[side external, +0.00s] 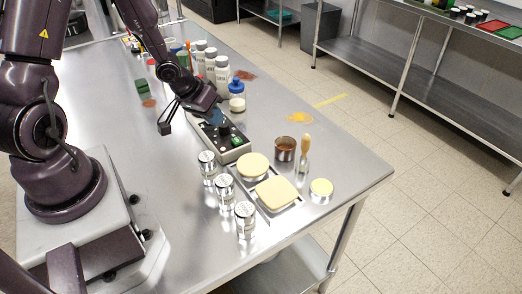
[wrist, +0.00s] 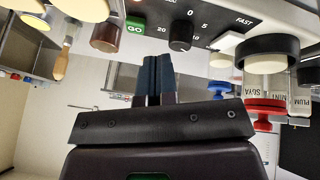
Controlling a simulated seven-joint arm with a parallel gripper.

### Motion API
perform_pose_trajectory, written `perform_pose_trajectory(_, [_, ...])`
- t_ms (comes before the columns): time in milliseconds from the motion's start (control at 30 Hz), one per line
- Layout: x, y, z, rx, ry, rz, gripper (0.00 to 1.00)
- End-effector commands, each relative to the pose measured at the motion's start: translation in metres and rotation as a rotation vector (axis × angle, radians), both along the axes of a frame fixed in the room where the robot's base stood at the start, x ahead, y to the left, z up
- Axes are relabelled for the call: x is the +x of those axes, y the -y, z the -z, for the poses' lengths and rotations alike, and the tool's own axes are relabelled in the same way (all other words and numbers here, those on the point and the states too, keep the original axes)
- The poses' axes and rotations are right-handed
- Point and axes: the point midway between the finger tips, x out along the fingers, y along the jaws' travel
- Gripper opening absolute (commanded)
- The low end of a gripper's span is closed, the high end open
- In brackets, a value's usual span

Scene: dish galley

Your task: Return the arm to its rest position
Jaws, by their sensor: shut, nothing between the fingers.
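My gripper (side external: 216,118) is low over the control box (side external: 236,153), at the end of my bent arm. In the wrist view its two dark blue fingers (wrist: 152,75) are together with nothing between them. The box's panel fills the top of that view, with a green GO button (wrist: 135,26), a black knob (wrist: 180,36) and a dial marked with numbers. The fingertips appear close to the panel near the knob; I cannot tell whether they touch it.
Several silver-lidded jars (side external: 224,189) and a tray with cream pads (side external: 277,192) stand in front. White bottles (side external: 221,75) stand behind. The table's right corner is clear.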

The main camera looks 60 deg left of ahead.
Motion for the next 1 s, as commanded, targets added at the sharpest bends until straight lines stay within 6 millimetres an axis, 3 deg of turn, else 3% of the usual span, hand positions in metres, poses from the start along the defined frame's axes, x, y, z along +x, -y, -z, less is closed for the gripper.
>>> perform_pose_trajectory(100, [-0.019,-0.016,-0.022,0.149,-0.130,0.005,0.00])
perform_pose_trajectory(267, [-0.045,-0.016,-0.071,0.284,-0.277,0.022,0.00])
perform_pose_trajectory(367, [-0.061,-0.001,-0.106,0.319,-0.333,0.041,0.00])
perform_pose_trajectory(600, [-0.100,0.061,-0.183,0.280,-0.313,0.145,0.00])
perform_pose_trajectory(800, [-0.124,0.108,-0.228,0.221,-0.153,0.241,0.00])
perform_pose_trajectory(1000, [-0.130,0.125,-0.253,0.231,-0.012,0.304,0.00])
